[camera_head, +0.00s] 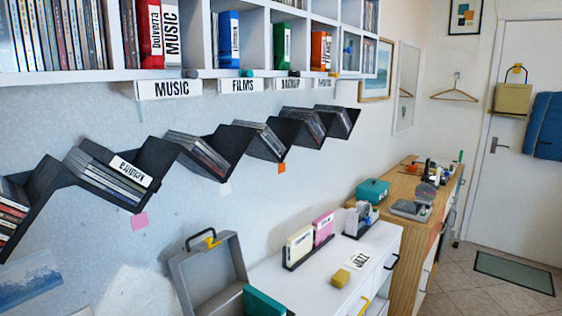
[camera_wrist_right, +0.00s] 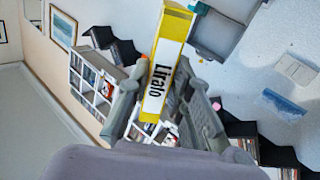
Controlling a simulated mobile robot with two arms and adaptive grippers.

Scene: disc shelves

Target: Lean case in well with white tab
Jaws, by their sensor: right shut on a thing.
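In the head view a dark zigzag shelf (camera_head: 158,152) runs along the wall. The white tab (camera_head: 225,188) is on the wall below the low point of one V-shaped well, which holds a few cases (camera_head: 197,152) leaning on its sloping side. In the right wrist view my right gripper (camera_wrist_right: 165,80) is shut on a yellow case (camera_wrist_right: 178,30) with a white label reading "Liralo". The case sticks out beyond the fingers. Neither gripper shows in the head view, so the held case is not seen against the well.
A pink tab (camera_head: 139,220) and an orange tab (camera_head: 281,168) mark neighbouring wells, which also hold cases. White cubby shelves (camera_head: 255,75) hang above the zigzag shelf.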

